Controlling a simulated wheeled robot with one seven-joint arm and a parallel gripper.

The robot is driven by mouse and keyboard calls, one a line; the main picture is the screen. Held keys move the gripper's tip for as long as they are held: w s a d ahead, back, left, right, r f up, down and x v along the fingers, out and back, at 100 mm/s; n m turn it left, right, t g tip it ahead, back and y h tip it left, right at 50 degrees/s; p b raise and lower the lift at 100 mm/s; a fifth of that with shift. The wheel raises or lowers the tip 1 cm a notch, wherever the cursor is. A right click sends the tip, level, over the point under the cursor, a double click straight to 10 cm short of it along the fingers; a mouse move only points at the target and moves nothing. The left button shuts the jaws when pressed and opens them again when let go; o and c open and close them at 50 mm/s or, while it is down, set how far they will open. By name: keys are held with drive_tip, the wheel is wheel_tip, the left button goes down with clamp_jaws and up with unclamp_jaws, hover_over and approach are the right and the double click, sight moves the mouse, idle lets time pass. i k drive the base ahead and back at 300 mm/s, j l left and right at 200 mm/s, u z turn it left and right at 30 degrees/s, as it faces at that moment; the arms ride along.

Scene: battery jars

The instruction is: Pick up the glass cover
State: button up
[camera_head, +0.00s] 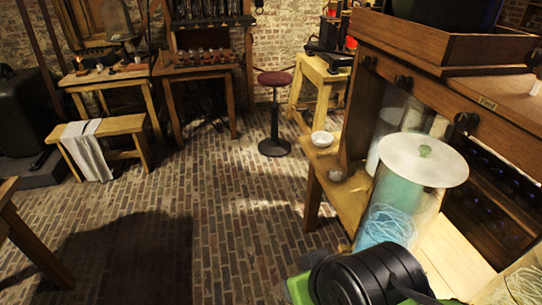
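A pale round glass cover (400,163) with a small green knob lies flat on top of a tall clear glass jar (414,212) on the right. The jar holds greenish content above and a tangle of light blue strands below. It stands upright on a wooden shelf. A second clear jar (393,117) stands behind it, partly hidden. A dome-shaped glass (117,20) also shows at the far upper left. I do not make out my gripper's fingers, so its relation to the cover does not show.
A wooden cabinet (460,97) with dark knobs rises close beside and behind the jar. A white bowl (322,139) sits on the shelf to the left. A black rounded body (350,280) fills the bottom edge. A stool (275,110) stands on the open brick floor.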

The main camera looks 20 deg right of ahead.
sight(421, 159)
drive_tip(key=z, duration=1.15)
